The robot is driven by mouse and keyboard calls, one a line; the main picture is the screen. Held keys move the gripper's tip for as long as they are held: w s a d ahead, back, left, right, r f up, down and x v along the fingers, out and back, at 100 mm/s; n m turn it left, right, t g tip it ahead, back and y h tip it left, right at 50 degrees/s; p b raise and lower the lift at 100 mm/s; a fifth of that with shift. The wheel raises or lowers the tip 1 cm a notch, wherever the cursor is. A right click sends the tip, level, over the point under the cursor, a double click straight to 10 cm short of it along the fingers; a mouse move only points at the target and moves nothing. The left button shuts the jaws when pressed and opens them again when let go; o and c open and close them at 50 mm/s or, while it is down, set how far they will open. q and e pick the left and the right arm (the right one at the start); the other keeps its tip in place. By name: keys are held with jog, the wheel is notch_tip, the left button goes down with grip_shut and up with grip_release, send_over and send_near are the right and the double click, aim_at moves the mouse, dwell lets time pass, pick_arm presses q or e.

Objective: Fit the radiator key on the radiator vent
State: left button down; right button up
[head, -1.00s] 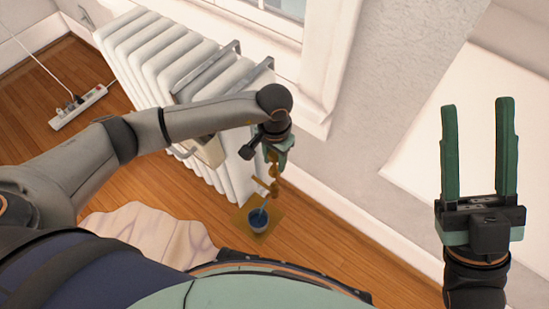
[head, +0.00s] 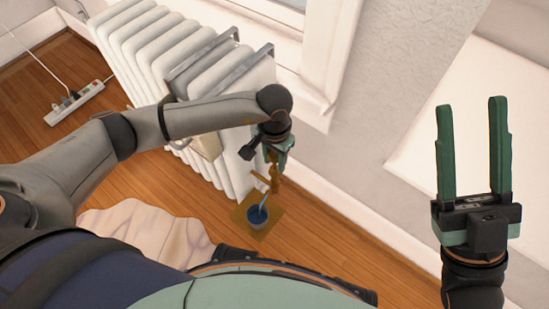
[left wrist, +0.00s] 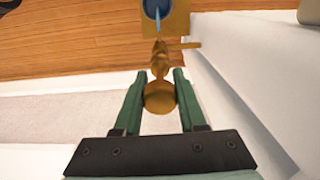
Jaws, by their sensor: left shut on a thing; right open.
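My left gripper (head: 275,157) is beside the white radiator's (head: 212,60) near end. It is shut on the brass radiator key, whose round head (left wrist: 160,98) sits between the green fingers in the left wrist view. More brass (left wrist: 159,58) lies beyond the fingertips, and a thin brass stub (left wrist: 190,45) reaches toward the white surface on the right. This looks like the radiator vent; the stub also shows in the head view (head: 260,178). Key and vent nearly line up; I cannot tell whether they touch. My right gripper (head: 473,150) is open and empty, pointing up at the right.
A blue cup (head: 257,218) with a light blue stick stands on a mustard mat (head: 239,217) below the vent. A pale crumpled cloth (head: 150,228) lies on the wooden floor. A power strip (head: 74,103) is at the far left. The wall is close to the right.

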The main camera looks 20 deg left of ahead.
aim_at(274, 168)
pick_arm(q)
jog(key=shift+f+b, duration=1.85)
jog(key=shift+f, duration=0.1)
jog(key=shift+c, duration=2)
grip_release()
notch_tip(274, 168, up, 12)
jog(key=p, duration=0.4)
jog(key=shift+r, duration=0.25)
